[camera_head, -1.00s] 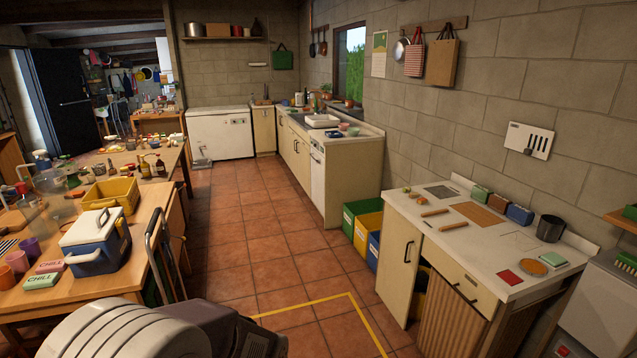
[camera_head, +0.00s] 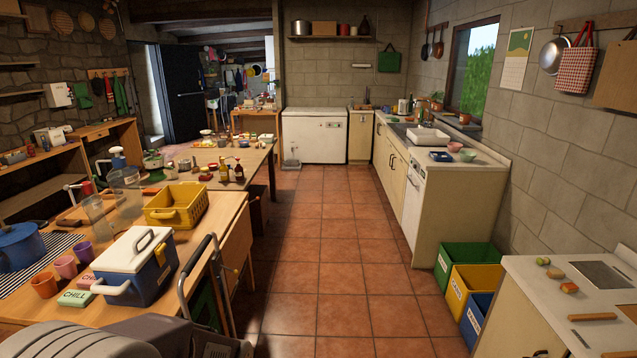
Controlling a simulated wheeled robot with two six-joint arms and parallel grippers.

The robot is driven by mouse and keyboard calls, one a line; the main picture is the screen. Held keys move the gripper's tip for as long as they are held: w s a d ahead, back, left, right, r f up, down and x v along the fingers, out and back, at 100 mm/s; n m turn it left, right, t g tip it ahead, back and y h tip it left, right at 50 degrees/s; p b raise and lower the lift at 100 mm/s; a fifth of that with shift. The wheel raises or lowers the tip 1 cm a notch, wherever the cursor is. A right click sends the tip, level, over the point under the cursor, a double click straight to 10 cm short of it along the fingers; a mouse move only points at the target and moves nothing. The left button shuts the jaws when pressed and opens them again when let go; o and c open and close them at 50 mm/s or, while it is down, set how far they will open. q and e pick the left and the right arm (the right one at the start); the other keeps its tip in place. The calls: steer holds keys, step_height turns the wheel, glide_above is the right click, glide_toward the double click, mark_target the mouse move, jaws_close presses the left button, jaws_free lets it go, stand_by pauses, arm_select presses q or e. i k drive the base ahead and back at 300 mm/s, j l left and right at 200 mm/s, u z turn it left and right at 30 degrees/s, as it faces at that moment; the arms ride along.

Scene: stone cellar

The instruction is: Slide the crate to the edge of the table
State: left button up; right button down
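A yellow plastic crate (camera_head: 176,205) stands on the near wooden table (camera_head: 205,240) at the left, close to the table's right side. It looks empty, and its handle opening faces me. A blue and white cooler box (camera_head: 136,264) stands in front of it, nearer to me. Neither of my grippers shows in the head view, so I cannot see whether anything is held.
Orange and purple cups (camera_head: 65,267), chill packs (camera_head: 78,297), a blue pot (camera_head: 20,246) and clear jugs (camera_head: 126,190) crowd the table. A folded hand truck (camera_head: 208,290) leans by its right side. The tiled floor aisle (camera_head: 325,250) is clear.

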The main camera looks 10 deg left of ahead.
mark_target(180, 206)
steer(key=i+l, duration=0.1)
steer(key=i, duration=1.1)
steer(key=i+l+u, duration=0.1)
steer(key=i, duration=0.5)
steer(key=i+l, duration=0.15)
steer(key=i, duration=0.45)
steer(key=i+j+u, duration=0.1)
steer(key=i+u, duration=0.2)
steer(key=u, duration=0.2)
steer(key=i+u, duration=0.25)
steer(key=u, duration=0.2)
steer(key=i+l+u, duration=0.15)
steer(key=i+u, duration=0.15)
steer(key=u, duration=0.2)
steer(key=i+l+u, duration=0.25)
steer(key=u, duration=0.25)
steer(key=i+l+u, duration=0.2)
steer(key=u, duration=0.25)
steer(key=k+l, duration=0.05)
